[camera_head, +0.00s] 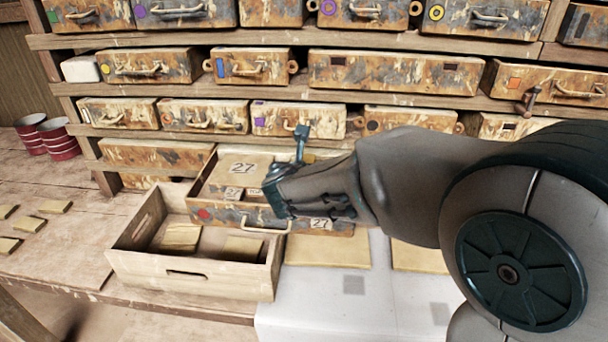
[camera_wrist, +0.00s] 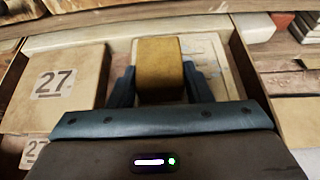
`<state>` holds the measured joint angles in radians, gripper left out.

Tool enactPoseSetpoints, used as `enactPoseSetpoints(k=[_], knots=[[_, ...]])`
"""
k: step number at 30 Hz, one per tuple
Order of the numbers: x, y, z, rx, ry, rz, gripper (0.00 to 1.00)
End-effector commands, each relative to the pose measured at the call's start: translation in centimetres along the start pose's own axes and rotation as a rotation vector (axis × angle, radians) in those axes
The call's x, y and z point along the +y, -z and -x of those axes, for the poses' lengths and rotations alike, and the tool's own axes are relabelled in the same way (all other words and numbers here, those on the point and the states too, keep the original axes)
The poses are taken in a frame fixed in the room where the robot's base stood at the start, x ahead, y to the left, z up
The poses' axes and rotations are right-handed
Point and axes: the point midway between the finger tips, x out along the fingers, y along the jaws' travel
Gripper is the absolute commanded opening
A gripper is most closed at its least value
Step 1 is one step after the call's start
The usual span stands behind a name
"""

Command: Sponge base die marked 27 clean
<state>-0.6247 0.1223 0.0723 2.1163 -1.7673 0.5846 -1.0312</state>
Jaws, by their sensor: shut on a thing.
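My gripper (camera_wrist: 158,76) is shut on a yellow-brown sponge (camera_wrist: 160,58), gripped between its two dark fingers. In the head view my gripper (camera_head: 298,150) is over the open drawer with the red dot (camera_head: 204,214), and the sponge cannot be made out there. A tan die block marked 27 (camera_head: 242,168) is in the drawer's left part; it also shows left of the gripper in the wrist view (camera_wrist: 70,78). A pale plate with engraved lines (camera_wrist: 208,52) lies behind the sponge, partly hidden. I cannot tell whether the sponge touches it.
A wooden box (camera_head: 190,275) holding tan pieces stands in front of the drawer. Tan slabs (camera_head: 328,251) lie on a white surface to the right. Shelves of rusty drawers (camera_head: 395,73) rise behind. Red cups (camera_head: 60,140) and small tan tiles (camera_head: 55,206) are at left.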

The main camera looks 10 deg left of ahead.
Motion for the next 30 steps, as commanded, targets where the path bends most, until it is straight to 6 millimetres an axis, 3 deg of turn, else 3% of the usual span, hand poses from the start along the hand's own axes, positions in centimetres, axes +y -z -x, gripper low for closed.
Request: enactPoseSetpoints(k=[9,20,30], knots=[[0.1,0.0,0.1,-0.001,-0.002,0.001,0.25],[0.1,1.2,2.0,-0.001,-0.002,0.001,0.25],[0.1,1.4,2.2,0.001,-0.002,0.001,0.25]])
